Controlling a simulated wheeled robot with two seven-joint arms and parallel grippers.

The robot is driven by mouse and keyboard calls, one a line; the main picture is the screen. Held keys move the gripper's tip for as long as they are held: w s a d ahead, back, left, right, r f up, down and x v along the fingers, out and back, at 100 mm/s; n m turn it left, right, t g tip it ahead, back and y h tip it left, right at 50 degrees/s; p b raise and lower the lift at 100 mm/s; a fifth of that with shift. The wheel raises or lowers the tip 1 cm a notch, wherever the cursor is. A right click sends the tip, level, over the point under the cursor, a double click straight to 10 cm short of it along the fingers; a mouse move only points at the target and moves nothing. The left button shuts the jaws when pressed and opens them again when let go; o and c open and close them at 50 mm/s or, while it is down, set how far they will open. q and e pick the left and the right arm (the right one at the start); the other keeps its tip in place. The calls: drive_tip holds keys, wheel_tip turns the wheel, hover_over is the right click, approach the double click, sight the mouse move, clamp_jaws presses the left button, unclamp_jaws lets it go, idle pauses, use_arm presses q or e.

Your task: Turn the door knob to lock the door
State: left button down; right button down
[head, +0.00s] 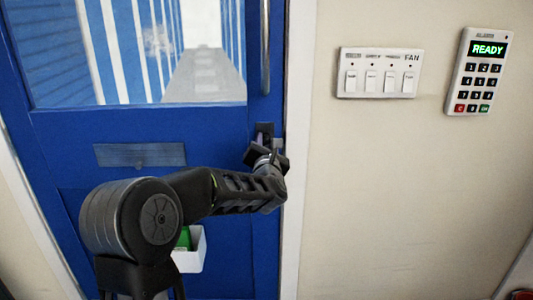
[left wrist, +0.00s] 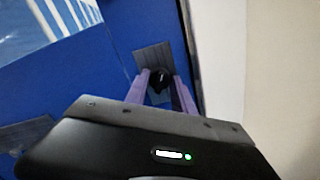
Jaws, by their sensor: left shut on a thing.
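The blue door (head: 70,150) stands shut in its frame, with a window in its upper half. The door knob (left wrist: 160,78) is small and black, on a grey plate (left wrist: 152,58) near the door's right edge. My left gripper (left wrist: 163,85) has its two purple fingers on either side of the knob and is shut on it. In the head view my left gripper (head: 264,150) is at the lock plate and mostly hides the knob. The knob's turn angle cannot be told. My right gripper is not in view.
A vertical handle (head: 265,50) is above the knob. A grey mail slot plate (head: 140,155) is on the door. A white holder (head: 190,255) with a green item hangs low. On the wall are a FAN switch panel (head: 379,73) and an alarm keypad (head: 475,72) reading READY.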

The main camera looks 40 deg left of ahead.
use_arm(q)
drive_tip(key=m+b, duration=0.1)
drive_tip(key=m, duration=0.1)
drive_tip(key=shift+m+b, duration=0.3)
drive_tip(key=shift+m, duration=0.1)
drive_tip(key=m, duration=0.2)
drive_tip(key=shift+m+b, duration=0.4)
drive_tip(key=m, duration=0.2)
drive_tip(key=shift+r+m, duration=0.1)
drive_tip(key=shift+m, duration=0.2)
drive_tip(key=shift+a+m, duration=0.1)
drive_tip(key=shift+m, duration=1.8)
drive_tip(key=shift+r, duration=0.1)
drive_tip(key=c, duration=1.3)
unclamp_jaws()
drive_tip(key=shift+o, duration=1.2)
